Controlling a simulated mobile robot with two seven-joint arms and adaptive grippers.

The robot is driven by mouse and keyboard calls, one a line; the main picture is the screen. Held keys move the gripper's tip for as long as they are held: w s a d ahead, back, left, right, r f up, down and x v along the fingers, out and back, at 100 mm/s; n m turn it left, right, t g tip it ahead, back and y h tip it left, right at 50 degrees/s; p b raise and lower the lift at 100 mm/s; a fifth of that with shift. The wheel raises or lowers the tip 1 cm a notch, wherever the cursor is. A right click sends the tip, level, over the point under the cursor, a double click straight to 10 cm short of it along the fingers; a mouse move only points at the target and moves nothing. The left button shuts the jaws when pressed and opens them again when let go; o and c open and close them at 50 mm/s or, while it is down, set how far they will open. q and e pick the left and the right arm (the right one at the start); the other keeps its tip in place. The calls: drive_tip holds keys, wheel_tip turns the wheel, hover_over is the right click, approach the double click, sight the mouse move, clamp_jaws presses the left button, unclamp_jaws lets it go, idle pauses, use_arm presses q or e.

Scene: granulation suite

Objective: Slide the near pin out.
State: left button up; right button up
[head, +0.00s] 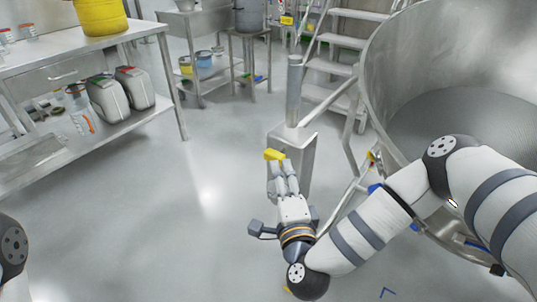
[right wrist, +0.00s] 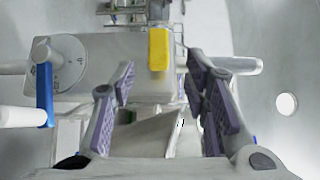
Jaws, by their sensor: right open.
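A yellow grip (head: 274,154), which looks like the handle of the near pin, sits at the side of a grey metal post housing (head: 302,150). It also shows in the right wrist view as a yellow block (right wrist: 158,48) at top centre. My right gripper (head: 283,176) is beside the housing, just on the near side of the yellow grip. In the right wrist view its purple-padded fingers (right wrist: 163,85) are apart with nothing between them, and the yellow grip lies beyond them, between their lines. The pin's shaft is hidden. My left gripper is out of view.
A large steel bowl (head: 440,60) stands at right, with steps (head: 335,65) behind the post. A steel bench (head: 70,55) with canisters is at left. The right wrist view shows a white dial (right wrist: 58,66) and blue lever (right wrist: 45,92) near the gripper. The floor at left centre is clear.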

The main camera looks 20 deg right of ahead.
sight(274, 157)
drive_tip(key=w, duration=0.5)
drive_tip(key=w+d, duration=0.1)
drive_tip(key=w, duration=0.2)
drive_tip(key=shift+w+f+b, duration=0.1)
drive_tip(key=shift+b, duration=0.2)
drive_tip(key=shift+a, duration=0.1)
clamp_jaws()
